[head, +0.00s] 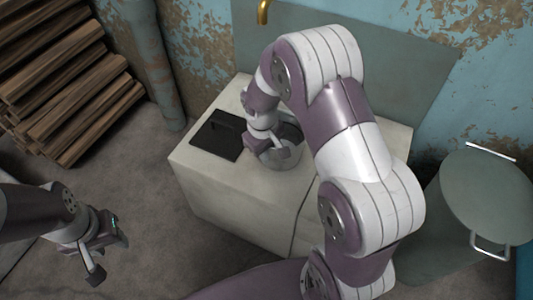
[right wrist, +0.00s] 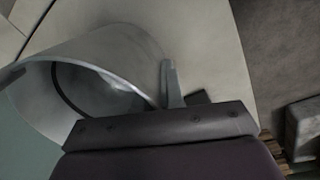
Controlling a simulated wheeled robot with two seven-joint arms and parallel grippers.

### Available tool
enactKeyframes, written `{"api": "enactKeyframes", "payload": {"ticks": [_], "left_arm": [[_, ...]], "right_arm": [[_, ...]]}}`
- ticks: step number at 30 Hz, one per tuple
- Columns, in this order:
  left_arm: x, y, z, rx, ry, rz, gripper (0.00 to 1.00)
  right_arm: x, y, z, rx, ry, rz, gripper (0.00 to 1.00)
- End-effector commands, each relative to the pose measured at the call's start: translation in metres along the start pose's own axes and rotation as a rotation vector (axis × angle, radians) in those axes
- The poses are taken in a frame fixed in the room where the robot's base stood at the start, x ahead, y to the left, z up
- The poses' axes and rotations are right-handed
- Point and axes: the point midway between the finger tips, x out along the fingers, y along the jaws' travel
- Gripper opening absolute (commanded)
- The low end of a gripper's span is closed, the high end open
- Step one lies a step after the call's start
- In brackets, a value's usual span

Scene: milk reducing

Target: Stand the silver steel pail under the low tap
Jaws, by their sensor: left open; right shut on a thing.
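The silver steel pail (head: 289,154) is at the top of a pale block, partly hidden behind my right arm. My right gripper (head: 265,143) is shut on the pail's wall. In the right wrist view the pail (right wrist: 112,48) shows its open mouth and rim, with one finger of the right gripper (right wrist: 172,88) against its side. I cannot tell if the pail touches the block. A brass tap (head: 263,12) is on the wall above and behind the pail; its lower end points down. My left gripper (head: 105,250) is open and empty, low at the left.
The pale block (head: 215,187) has a dark square plate (head: 218,135) on its top, left of the pail. A large lidded grey-green bin (head: 470,220) stands at the right. Stacked wood (head: 65,75) and a pipe (head: 152,65) are at the back left. Floor at the left is clear.

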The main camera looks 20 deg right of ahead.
Motion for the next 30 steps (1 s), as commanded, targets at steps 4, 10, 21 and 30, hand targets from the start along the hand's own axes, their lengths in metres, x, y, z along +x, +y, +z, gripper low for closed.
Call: {"api": "enactKeyframes", "payload": {"ticks": [4,10,21,30], "left_arm": [[0.000,0.000,0.000,0.000,0.000,0.000,0.42],[0.000,0.000,0.000,0.000,0.000,0.000,0.42],[-0.027,0.000,-0.003,0.000,0.000,0.000,0.42],[-0.057,0.000,-0.007,0.000,0.000,0.000,0.42]], "right_arm": [[0.003,0.000,0.000,0.000,0.000,0.000,0.14],[0.003,0.000,0.000,0.000,0.000,0.000,0.33],[-0.047,0.001,-0.001,0.000,0.004,0.001,0.33],[-0.113,0.001,0.000,0.000,0.002,0.001,0.33]]}}
